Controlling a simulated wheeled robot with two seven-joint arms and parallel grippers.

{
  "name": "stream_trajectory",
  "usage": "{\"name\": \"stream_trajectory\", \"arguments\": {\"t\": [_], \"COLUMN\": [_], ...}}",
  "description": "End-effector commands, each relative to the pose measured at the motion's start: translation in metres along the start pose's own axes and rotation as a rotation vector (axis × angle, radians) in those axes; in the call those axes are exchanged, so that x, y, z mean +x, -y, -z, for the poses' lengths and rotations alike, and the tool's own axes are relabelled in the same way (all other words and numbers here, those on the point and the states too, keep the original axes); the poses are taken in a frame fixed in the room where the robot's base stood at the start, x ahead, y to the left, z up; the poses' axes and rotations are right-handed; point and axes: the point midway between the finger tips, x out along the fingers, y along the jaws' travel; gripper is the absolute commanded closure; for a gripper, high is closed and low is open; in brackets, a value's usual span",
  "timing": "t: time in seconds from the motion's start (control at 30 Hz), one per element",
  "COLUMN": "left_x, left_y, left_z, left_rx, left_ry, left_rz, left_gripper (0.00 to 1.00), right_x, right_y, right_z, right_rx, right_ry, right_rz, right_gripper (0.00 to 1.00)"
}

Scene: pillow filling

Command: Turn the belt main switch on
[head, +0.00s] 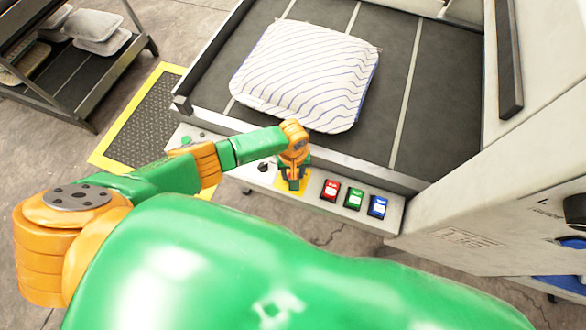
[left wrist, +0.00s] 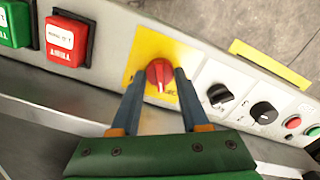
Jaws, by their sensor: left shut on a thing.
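The belt main switch is a red rotary knob (left wrist: 159,74) on a yellow plate (left wrist: 180,52), in the middle of the left wrist view. A pale mark on the knob points toward the lower edge of that view. My left gripper (left wrist: 160,82) is shut on the knob, with one finger on each side. In the head view my left gripper (head: 292,183) reaches down to the yellow plate (head: 278,184) on the control panel and hides the knob. My right gripper is not in view.
Red (head: 330,190), green (head: 354,198) and blue (head: 377,206) buttons sit right of the switch. Black knobs (left wrist: 220,96) lie on its other side. A striped pillow (head: 305,75) rests on the dark belt (head: 440,90) behind the panel. A white machine (head: 500,200) stands right.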

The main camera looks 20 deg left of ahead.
Motion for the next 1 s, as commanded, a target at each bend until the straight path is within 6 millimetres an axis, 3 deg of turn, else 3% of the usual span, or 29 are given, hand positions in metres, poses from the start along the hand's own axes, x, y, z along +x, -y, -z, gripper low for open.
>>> {"name": "stream_trajectory", "arguments": {"t": [1.0], "left_x": [0.0001], "left_y": [-0.0004], "left_z": [0.0], "left_rx": [0.95], "left_ry": [0.0], "left_rz": [-0.001], "left_gripper": [1.0], "right_x": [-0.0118], "right_y": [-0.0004], "right_z": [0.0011], "right_rx": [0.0], "right_ry": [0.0], "right_rz": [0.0], "right_gripper": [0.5]}}
